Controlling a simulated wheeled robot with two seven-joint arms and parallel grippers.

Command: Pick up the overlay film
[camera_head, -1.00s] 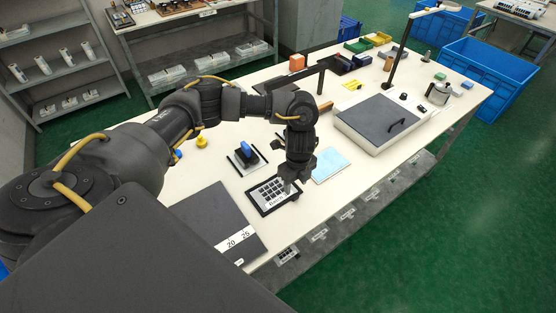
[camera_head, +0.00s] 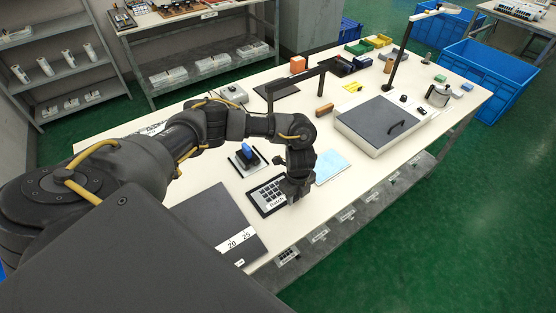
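The overlay film (camera_head: 269,194), a dark-bordered sheet with a grid of keys and a printed label, lies flat on the white table near its front edge. My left gripper (camera_head: 295,199) points down at the film's right edge and covers part of that side. Its fingertips are small and dark here, so I cannot tell whether they are open or shut, or whether they touch the film. My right gripper is not in view.
A dark mat with numbers (camera_head: 208,215) lies left of the film. A blue-handled tool (camera_head: 247,155) stands behind it. A light blue sheet (camera_head: 331,166) lies to the right, then a dark-lidded box (camera_head: 378,124). Bare tabletop (camera_head: 290,233) lies in front.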

